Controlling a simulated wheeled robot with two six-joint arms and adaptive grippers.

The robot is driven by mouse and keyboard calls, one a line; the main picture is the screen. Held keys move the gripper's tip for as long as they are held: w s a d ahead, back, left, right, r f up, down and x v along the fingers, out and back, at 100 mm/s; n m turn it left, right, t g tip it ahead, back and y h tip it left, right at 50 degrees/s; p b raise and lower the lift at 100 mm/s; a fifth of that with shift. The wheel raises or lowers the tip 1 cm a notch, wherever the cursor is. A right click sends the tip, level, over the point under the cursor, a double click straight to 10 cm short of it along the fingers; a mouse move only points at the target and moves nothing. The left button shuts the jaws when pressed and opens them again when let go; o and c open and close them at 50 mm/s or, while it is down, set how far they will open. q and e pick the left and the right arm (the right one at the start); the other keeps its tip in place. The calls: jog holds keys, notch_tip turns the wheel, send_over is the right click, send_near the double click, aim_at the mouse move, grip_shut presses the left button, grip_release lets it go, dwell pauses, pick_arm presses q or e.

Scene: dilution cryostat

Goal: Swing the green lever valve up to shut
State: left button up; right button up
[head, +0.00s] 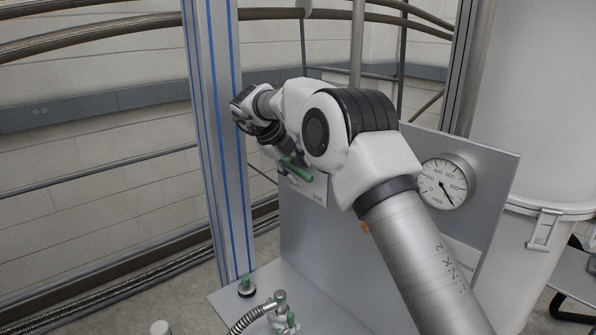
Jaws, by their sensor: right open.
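The green lever (297,170) of the valve sits on the upright grey panel (320,240). Its handle slants down to the right, and my right arm partly hides the valve around it. My right gripper (282,160) is dark and open, at the upper left end of the green handle. I cannot tell whether its fingers touch the lever. My left gripper is not in view.
A round gauge (445,182) is on the panel's right side. A metal post with blue stripes (217,150) stands just left of the gripper. A large white vessel (545,110) stands at right.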

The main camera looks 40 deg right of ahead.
jog(key=v, duration=1)
jog(key=shift+r, duration=0.35)
